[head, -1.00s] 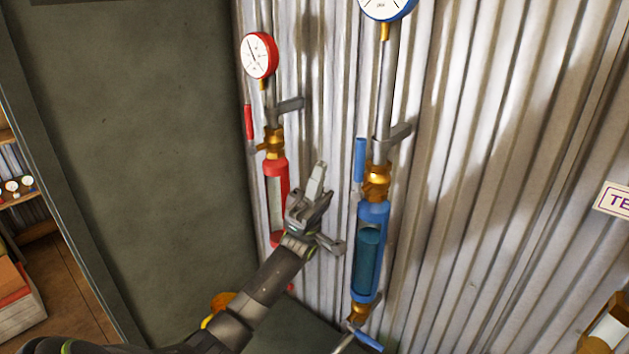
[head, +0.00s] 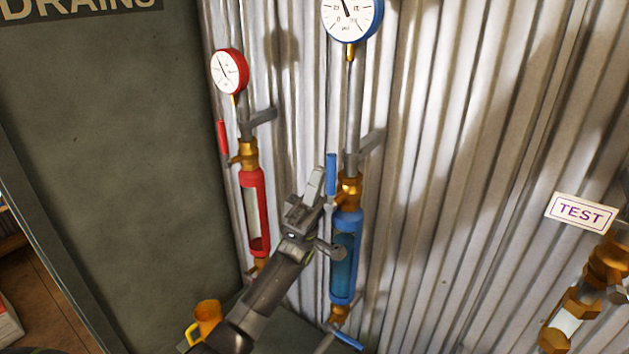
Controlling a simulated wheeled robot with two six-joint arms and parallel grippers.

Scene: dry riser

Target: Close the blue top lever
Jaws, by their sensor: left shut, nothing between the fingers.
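The blue top lever (head: 331,174) stands upright beside the brass valve (head: 348,190) on the blue pipe, parallel to the pipe. Below it is the blue sight tube (head: 343,262) with teal liquid in it. My left gripper (head: 315,181) is shut and empty, with its fingers pointing up just left of the lever's lower part. I cannot tell whether the fingers touch the lever. Another blue lever (head: 347,341) sits at the bottom valve, tilted down to the right. My right gripper is not in view.
A red pipe with a red lever (head: 222,137) and a red gauge (head: 230,72) stands to the left. A blue gauge (head: 350,14) is above. An orange mug (head: 207,318) is low left. A TEST sign (head: 580,210) and brass fittings (head: 575,315) are at right.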

